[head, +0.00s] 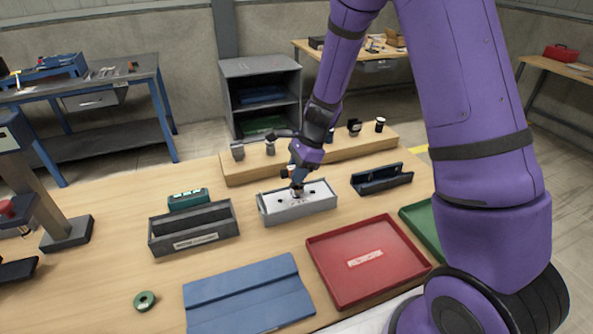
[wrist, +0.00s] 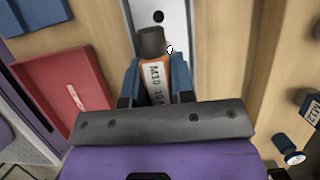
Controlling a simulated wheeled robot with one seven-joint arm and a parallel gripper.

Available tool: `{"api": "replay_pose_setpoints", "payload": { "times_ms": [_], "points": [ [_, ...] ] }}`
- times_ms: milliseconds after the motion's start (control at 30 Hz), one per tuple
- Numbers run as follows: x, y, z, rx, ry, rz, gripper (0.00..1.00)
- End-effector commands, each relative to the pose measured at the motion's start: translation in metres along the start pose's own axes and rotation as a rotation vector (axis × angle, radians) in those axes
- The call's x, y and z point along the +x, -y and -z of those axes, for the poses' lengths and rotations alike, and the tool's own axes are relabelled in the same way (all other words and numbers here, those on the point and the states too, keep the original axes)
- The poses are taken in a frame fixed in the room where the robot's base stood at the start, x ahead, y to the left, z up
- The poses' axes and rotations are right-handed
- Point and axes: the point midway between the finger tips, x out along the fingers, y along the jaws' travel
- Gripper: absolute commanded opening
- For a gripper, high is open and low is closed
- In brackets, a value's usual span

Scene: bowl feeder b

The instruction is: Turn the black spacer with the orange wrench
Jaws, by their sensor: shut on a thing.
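My gripper (head: 297,175) is shut on the orange wrench (wrist: 154,70), which has a printed label starting "M10" and a dark head. In the wrist view my gripper's blue fingers (wrist: 156,88) hold it from both sides. In the head view the wrench points down over a grey fixture with a white top (head: 322,191). Its lower end is at or just above that top; I cannot tell if it touches. Dark round spots show on the white top, one of them beyond the wrench head in the wrist view. I cannot make out the black spacer; the wrench head may hide it.
A grey open box (head: 195,240) and a green case (head: 188,199) stand left of the fixture. A red tray (head: 318,262) and a blue tray (head: 250,295) lie in front. A dark blue holder (head: 382,182) is to the right. A wooden riser (head: 240,172) with small dark parts stands behind.

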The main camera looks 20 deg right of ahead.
Motion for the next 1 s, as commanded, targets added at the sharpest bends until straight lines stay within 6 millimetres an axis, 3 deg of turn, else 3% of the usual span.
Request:
{"api": "replay_pose_setpoints", "payload": {
  "times_ms": [567, 800, 1000],
  "points": [
    [0.0036, 0.0000, 0.0015, 0.000, 0.000, 0.000, 0.00],
    [0.0033, -0.0003, 0.0015, 0.166, 0.000, 0.070, 0.00],
    [0.0035, 0.0002, 0.0016, 0.175, 0.000, 0.074, 0.00]
  ]
}}
